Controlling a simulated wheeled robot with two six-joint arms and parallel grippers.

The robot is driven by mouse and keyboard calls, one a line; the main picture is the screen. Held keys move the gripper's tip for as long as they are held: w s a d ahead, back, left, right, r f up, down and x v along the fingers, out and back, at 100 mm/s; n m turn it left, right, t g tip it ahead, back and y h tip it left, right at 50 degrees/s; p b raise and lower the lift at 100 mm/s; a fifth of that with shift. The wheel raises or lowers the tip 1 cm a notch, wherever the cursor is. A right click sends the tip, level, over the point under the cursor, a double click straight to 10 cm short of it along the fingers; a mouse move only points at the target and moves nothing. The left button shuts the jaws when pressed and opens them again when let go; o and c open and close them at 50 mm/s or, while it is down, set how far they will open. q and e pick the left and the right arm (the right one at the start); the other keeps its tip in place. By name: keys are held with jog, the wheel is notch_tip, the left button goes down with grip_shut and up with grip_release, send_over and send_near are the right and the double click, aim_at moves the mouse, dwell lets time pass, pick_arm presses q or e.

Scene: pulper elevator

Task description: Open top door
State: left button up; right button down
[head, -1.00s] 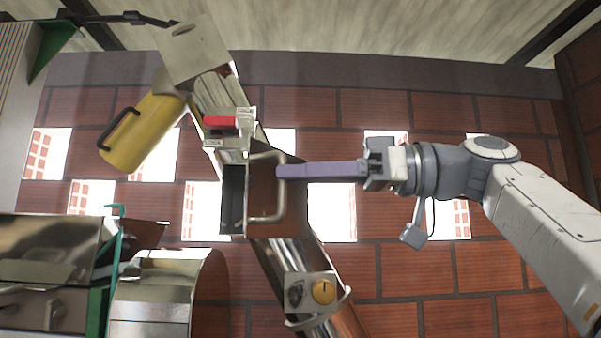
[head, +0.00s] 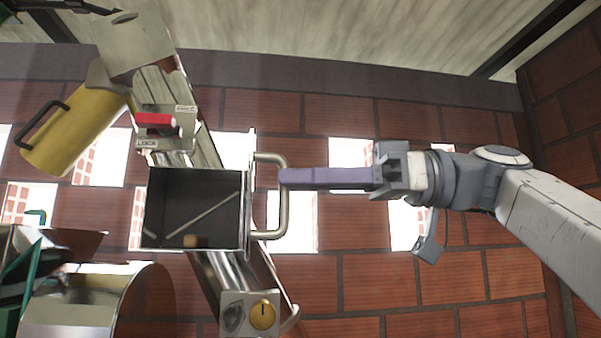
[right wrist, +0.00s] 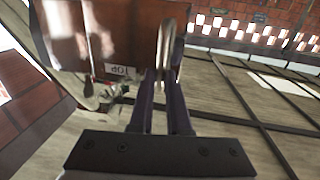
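The top door (head: 249,190) stands swung out, almost edge-on, at the right side of the metal box's dark opening (head: 205,205). Its bent metal handle (head: 283,200) points right. My right gripper (head: 284,178) has its purple fingers at the handle. In the right wrist view, the handle (right wrist: 166,45) lies between the two fingers (right wrist: 162,95), and the door panel (right wrist: 110,35) bears the label "TOP". The fingers look shut on the handle, though the contact itself is partly hidden. The red latch (head: 156,120) sits above the box near a "LOCK" label. My left gripper is not in view.
A yellow cylinder (head: 75,130) with a black handle hangs at upper left. A yellow knob (head: 262,315) sits on the sloping metal tube below the box. Shiny metal machinery (head: 95,300) fills the lower left. The space between door and brick wall looks clear.

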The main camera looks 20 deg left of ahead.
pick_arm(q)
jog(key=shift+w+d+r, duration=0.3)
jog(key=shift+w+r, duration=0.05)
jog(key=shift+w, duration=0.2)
pick_arm(e)
jog(key=shift+w+a+f+g, duration=0.15)
jog(key=shift+w+g, duration=0.25)
jog(key=shift+w, duration=0.85)
jog(key=shift+n+h, duration=0.3)
jog(key=c, duration=1)
grip_release()
jog(key=shift+a+f, duration=0.1)
jog(key=shift+o, duration=0.6)
jog(key=shift+w+a+f, duration=0.1)
jog(key=shift+w+a, duration=0.15)
jog(key=shift+a, duration=0.1)
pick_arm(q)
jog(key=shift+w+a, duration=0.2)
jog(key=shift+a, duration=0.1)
pick_arm(e)
jog(key=shift+s+d, duration=0.1)
jog(key=shift+d, duration=0.05)
jog(key=shift+s, duration=0.15)
